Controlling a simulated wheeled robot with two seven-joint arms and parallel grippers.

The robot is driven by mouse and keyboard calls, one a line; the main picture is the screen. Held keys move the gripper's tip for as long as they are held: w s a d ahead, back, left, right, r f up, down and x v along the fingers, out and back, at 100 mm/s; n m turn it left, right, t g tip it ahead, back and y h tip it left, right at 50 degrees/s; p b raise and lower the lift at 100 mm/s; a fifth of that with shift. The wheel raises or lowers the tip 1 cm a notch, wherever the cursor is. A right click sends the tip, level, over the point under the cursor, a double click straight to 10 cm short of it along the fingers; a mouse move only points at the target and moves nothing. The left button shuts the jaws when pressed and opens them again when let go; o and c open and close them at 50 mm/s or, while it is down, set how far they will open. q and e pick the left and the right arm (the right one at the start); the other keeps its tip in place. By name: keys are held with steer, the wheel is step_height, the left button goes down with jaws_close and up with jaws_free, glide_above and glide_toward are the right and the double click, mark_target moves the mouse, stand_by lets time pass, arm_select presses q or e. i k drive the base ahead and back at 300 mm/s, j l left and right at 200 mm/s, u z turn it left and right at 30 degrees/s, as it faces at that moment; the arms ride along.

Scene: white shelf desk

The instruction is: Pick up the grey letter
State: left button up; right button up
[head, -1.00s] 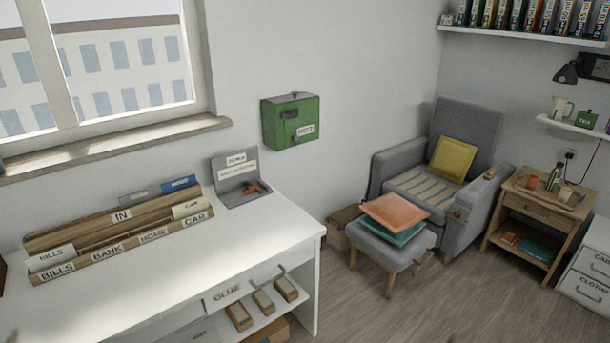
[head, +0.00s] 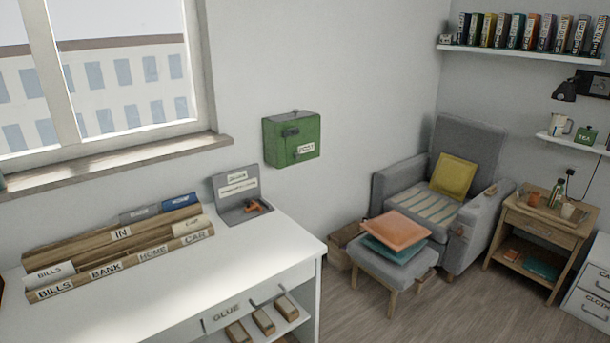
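The grey letter (head: 139,214) stands in the back slot of the wooden letter rack (head: 75,243) on the white desk, at the left of the head view. Only its upper part shows above the board marked IN; its lower part is hidden. A blue letter (head: 181,201) stands just right of it in the same row. Paler letters marked BILLS (head: 50,272) and CAR (head: 186,226) stand in the front slots. Neither of my grippers is in view.
A grey stand (head: 230,186) with a small orange item sits on the desk right of the rack. A green box (head: 292,139) hangs on the wall. The desk top (head: 190,277) in front of the rack is clear. An armchair and footstool stand beyond the desk.

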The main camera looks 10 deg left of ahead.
mark_target(128, 219)
steer(key=u, duration=1)
